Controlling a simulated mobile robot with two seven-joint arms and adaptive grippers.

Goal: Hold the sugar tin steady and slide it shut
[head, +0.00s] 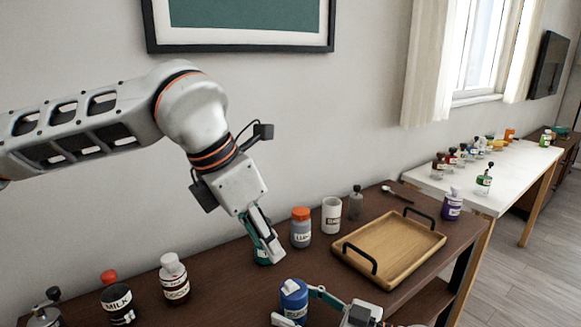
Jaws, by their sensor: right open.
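The label on the blue tin is too small to read surely. I cannot tell which container is the sugar tin, nor see a sliding lid clearly.
A wooden tray (392,247) with black handles stands to the right. An orange-lidded jar (301,229), a white canister (332,214) and a grey bottle (356,203) stand behind. A cocoa jar (174,280) and a milk bottle (117,300) are at left. A purple bottle (452,205) stands beyond the tray.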

